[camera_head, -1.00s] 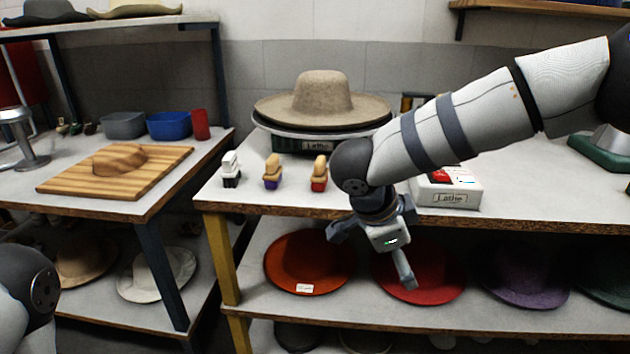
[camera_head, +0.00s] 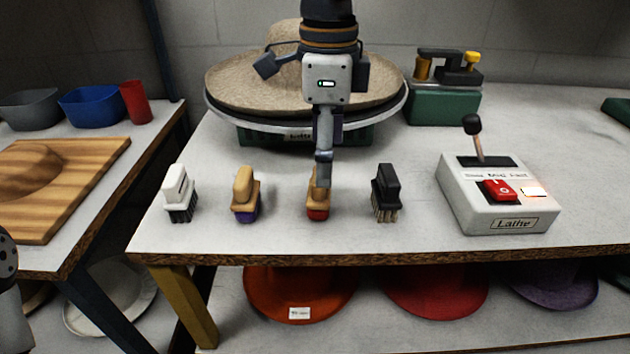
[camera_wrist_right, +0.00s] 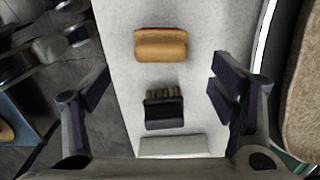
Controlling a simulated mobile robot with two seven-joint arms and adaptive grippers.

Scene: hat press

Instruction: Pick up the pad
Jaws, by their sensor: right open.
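Two wooden-backed blocks stand on the table, one with a red underside (camera_head: 317,212) and one with a purple underside (camera_head: 245,207); I cannot tell which is the pad. In the right wrist view the red-bottomed block (camera_wrist_right: 161,45) lies near the top. My right gripper (camera_head: 322,130) is open and empty above the row. In the head view one finger overlaps the red-bottomed block and hides part of it; I cannot tell whether it touches. A black brush (camera_head: 386,194) stands to the right, and also shows in the wrist view (camera_wrist_right: 164,111). My left gripper is out of view.
A white brush (camera_head: 179,194) stands at the row's left end. A white Lathe control box (camera_head: 515,217) with an upright lever is at right. Behind the gripper, a beige hat (camera_head: 240,82) rests on a round plate. The table's front strip (camera_head: 330,240) is clear.

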